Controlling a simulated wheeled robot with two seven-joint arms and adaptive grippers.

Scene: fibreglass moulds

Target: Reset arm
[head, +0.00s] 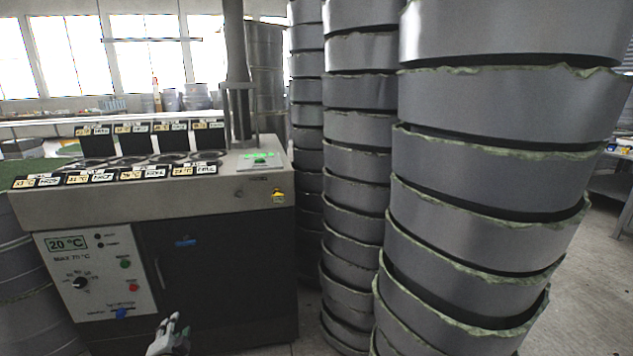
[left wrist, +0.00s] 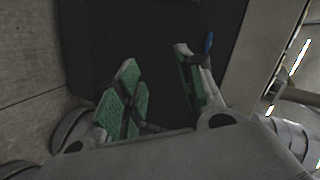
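My left gripper (head: 172,330) shows at the bottom of the head view, low in front of the grey machine's black door. In the left wrist view my left gripper (left wrist: 160,95) has its two green-padded fingers apart, with nothing between them. The dark door (left wrist: 140,40) lies behind the fingers. My right gripper is in neither view.
The grey machine (head: 255,195) has a control panel (head: 95,275) reading 20 °C and several labelled slots on top. Tall stacks of grey ring moulds (head: 480,165) stand close on the right. A bare strip of floor (head: 305,340) shows between machine and stacks.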

